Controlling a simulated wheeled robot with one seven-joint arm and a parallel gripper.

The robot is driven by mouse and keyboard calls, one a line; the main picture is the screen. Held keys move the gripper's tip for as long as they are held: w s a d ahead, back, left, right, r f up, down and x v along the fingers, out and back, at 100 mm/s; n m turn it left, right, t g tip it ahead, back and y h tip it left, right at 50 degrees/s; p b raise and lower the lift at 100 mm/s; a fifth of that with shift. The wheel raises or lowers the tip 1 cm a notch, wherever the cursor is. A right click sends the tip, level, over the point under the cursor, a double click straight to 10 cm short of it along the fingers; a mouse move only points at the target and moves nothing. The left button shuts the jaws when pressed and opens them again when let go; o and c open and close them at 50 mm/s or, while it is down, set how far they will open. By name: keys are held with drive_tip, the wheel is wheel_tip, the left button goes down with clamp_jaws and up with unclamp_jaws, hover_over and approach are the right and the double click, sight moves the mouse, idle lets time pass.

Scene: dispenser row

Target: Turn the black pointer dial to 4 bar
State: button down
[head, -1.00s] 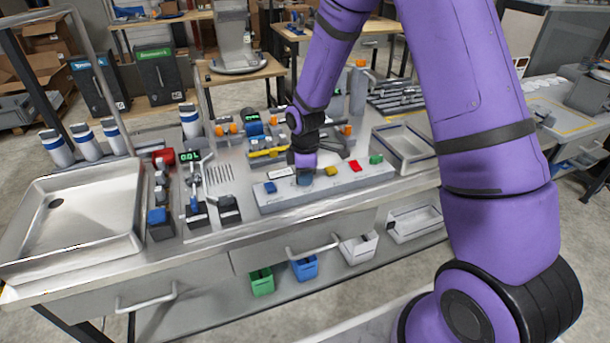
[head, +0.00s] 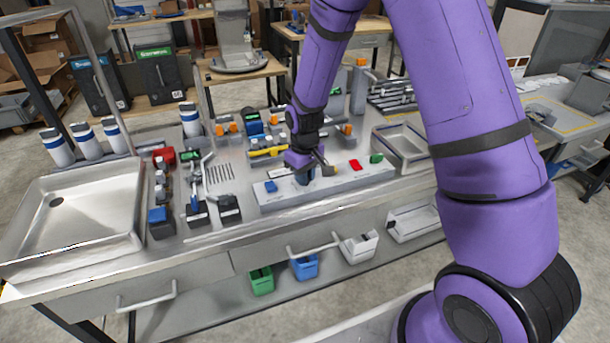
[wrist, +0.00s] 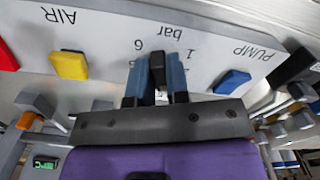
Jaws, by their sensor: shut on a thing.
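In the wrist view the black pointer dial (wrist: 157,64) is between the two blue-tipped fingers of my gripper (wrist: 158,82). The fingers are shut on it. The dial is on a pale panel (wrist: 205,38) that appears upside down, with "bar" and the numbers 6 and 1 showing around the dial. The fingers and gripper body hide the rest of the scale, and I cannot tell which mark the pointer is at. In the head view my gripper (head: 303,176) reaches down onto the panel (head: 348,178) and hides the dial.
A blue button (wrist: 232,81) by "PUMP" and a yellow button (wrist: 69,66) by "AIR" flank the dial. Red (head: 355,165) and green (head: 376,158) buttons are farther right on the panel. A metal sink (head: 95,215) is at the left, and small taps stand behind the panel.

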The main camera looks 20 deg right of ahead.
drive_tip(key=m, duration=0.4)
drive_tip(key=shift+a+m, duration=0.1)
drive_tip(key=shift+m, duration=0.2)
drive_tip(key=shift+a+m, duration=0.1)
drive_tip(key=shift+m, duration=2.1)
drive_tip(key=c, duration=1.1)
unclamp_jaws()
drive_tip(key=shift+r, duration=0.15)
wheel_tip(320, 180, up, 11)
drive_tip(key=shift+f, duration=0.2)
